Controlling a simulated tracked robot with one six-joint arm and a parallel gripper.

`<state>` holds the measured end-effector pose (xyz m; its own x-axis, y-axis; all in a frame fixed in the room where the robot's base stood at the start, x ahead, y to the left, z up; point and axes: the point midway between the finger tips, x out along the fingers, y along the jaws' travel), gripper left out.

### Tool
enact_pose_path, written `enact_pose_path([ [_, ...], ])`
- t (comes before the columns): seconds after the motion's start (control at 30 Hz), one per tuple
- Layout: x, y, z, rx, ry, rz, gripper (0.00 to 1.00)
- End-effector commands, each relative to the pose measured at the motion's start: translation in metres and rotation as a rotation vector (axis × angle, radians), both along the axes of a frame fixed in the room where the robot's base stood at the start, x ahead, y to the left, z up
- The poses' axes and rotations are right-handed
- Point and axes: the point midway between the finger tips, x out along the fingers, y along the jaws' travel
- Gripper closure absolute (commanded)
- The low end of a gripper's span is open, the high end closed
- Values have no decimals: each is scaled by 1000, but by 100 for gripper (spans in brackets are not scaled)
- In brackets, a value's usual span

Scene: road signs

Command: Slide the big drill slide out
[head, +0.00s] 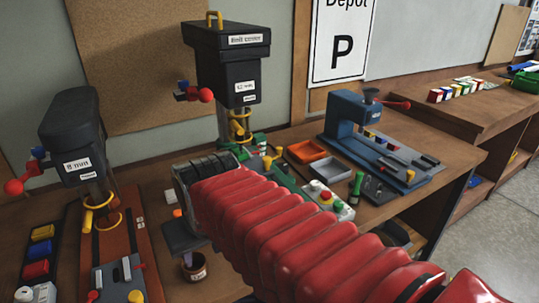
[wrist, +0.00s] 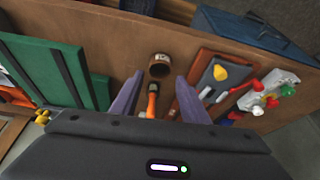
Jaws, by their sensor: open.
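The big drill (head: 236,85) is the tall black machine at the centre in the head view, with a yellow handle on top. Its green base (head: 262,168) shows partly behind my red arm. A green plate with dark rails (wrist: 38,70) fills the left of the wrist view and looks like the same base. I cannot make out the slide for certain. My gripper (wrist: 159,77) is open, its two grey-purple fingers apart and holding nothing. It is over the bench, right of the green plate in the wrist view.
A small labelled cup (head: 193,267) stands on the bench; it shows beyond my fingertips in the wrist view (wrist: 160,66). A smaller black drill (head: 77,140) stands left, its orange-brown base (head: 120,245) before it.

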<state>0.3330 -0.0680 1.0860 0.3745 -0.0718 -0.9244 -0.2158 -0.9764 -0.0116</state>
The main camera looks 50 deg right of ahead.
Motion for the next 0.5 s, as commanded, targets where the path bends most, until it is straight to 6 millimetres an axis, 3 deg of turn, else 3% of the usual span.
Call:
enact_pose_path([
  [0.5,61,-145,31,65,97,-164,59],
])
